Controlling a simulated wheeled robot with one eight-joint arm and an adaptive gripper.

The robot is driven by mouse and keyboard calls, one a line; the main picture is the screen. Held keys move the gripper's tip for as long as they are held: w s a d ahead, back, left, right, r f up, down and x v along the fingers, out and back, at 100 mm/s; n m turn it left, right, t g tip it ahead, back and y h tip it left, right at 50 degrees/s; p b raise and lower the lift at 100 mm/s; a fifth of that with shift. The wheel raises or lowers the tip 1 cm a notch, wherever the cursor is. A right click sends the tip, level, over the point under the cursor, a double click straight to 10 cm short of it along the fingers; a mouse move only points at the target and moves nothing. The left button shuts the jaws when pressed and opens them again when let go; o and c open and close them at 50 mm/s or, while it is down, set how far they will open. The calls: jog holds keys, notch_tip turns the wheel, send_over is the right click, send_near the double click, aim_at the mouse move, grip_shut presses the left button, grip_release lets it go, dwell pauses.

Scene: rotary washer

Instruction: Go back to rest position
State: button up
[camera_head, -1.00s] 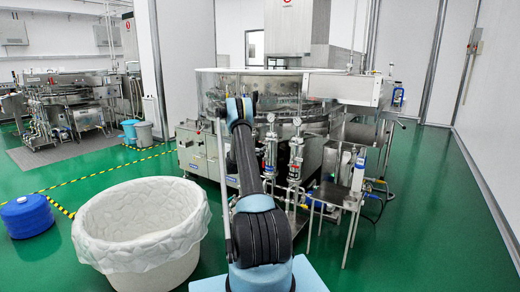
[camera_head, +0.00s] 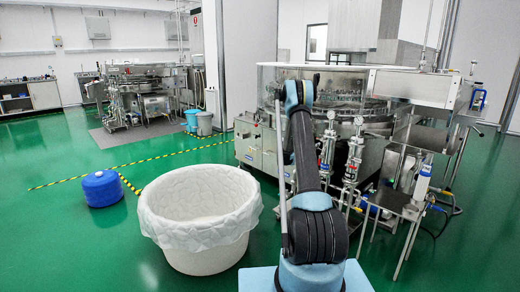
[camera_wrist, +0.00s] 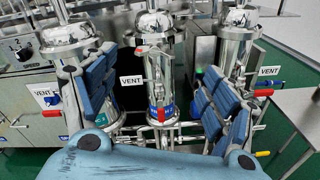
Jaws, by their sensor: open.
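My arm (camera_head: 312,200) rises from the lower right of the head view, in front of the rotary washer (camera_head: 395,83). The washer is a steel machine with a clear guard around its round top. My gripper (camera_wrist: 155,82) shows in the wrist view with its two blue padded fingers spread wide and nothing between them. Behind the gap stands a steel filter housing (camera_wrist: 158,75) with a "VENT" label and a red-handled valve. I cannot tell how far it is from the fingers. The gripper's fingers are not clearly visible in the head view.
A white lined tub (camera_head: 200,212) stands left of my arm, with a blue drum (camera_head: 103,188) beyond it. A small steel table (camera_head: 405,205) stands to the right of my arm. Yellow-black tape (camera_head: 150,161) crosses the green floor. The left floor is largely clear.

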jog(key=s+a+r+m+g+y, duration=0.25)
jog(key=s+r+m, duration=0.25)
jog(key=s+r, duration=0.45)
jog(key=s+a+r+m+g+y, duration=0.1)
jog(key=s+a+r+m, duration=0.4)
jog(key=s, duration=0.7)
jog(key=s+a+r+m+g+y, duration=0.1)
jog(key=s+r+m+y, duration=0.15)
jog(key=s, duration=0.95)
jog(key=s+a+f+m+g+y, duration=0.1)
jog(key=s+a, duration=0.5)
jog(key=s, duration=0.7)
jog(key=s+a+f+m+g+y, duration=0.1)
jog(key=s+a+f+m+y, duration=0.3)
jog(key=s+f, duration=0.4)
jog(key=s+a+f+m+g+y, duration=0.1)
jog(key=s+a+f+m, duration=0.3)
jog(key=s, duration=1.5)
jog(key=a+f+y, duration=0.1)
jog(key=a, duration=0.3)
jog(key=shift+s+g+y, duration=0.25)
jog(key=shift+g+y, duration=0.1)
jog(key=shift+y, duration=0.05)
